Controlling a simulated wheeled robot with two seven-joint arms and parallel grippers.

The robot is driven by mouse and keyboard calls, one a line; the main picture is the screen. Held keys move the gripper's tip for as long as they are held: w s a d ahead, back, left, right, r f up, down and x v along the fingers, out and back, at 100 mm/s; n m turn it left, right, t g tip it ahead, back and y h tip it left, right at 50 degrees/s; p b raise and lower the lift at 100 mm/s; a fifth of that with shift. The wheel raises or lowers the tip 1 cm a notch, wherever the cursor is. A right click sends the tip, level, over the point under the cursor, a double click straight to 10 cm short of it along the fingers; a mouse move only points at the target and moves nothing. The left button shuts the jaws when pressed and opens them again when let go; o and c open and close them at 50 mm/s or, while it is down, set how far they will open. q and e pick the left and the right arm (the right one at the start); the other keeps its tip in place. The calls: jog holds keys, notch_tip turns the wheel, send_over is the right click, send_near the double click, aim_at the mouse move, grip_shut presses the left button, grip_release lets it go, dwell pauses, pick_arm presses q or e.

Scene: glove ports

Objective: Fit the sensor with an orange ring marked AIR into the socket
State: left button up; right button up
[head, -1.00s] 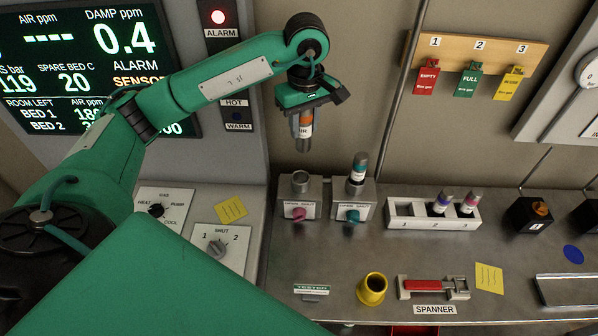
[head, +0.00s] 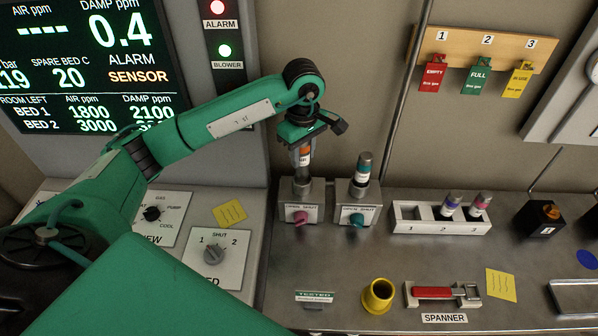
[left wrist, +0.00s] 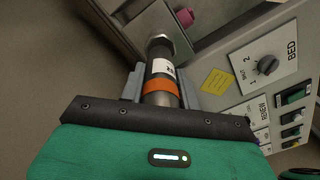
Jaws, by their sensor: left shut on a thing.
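My left gripper (head: 302,146) is shut on the sensor with the orange ring (head: 304,157), which is upright above the left socket block (head: 298,213) with the pink valve handle (head: 300,217). The sensor's lower end is at the socket mouth (head: 302,186); I cannot tell how far inside it is. In the left wrist view the sensor (left wrist: 162,70) lies between the fingers (left wrist: 161,90), its orange ring nearest me and its far end at the metal collar (left wrist: 159,42). The lettering is not readable. My right gripper is not in view.
A second socket block (head: 357,216) with a teal handle stands close on the right and holds a teal-ringed sensor (head: 362,170). A white rack (head: 441,226) holds two sensors. A yellow cup (head: 378,295) and a red spanner (head: 435,292) lie in front.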

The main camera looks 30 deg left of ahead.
aim_at(302, 164)
pick_arm(q)
notch_tip(302, 164, down, 5)
jog(key=shift+d+r+b, duration=0.15)
jog(key=shift+r+b, duration=0.05)
jog(key=shift+b, duration=0.65)
jog(key=shift+w, duration=0.1)
jog(key=shift+f, duration=0.2)
jog(key=o, duration=1.1)
jog(key=shift+r+p, duration=0.3)
jog(key=shift+r, duration=0.3)
notch_tip(302, 164, up, 11)
jog(key=p, duration=0.3)
jog(key=shift+r+p, duration=0.1)
jog(key=shift+p, duration=0.2)
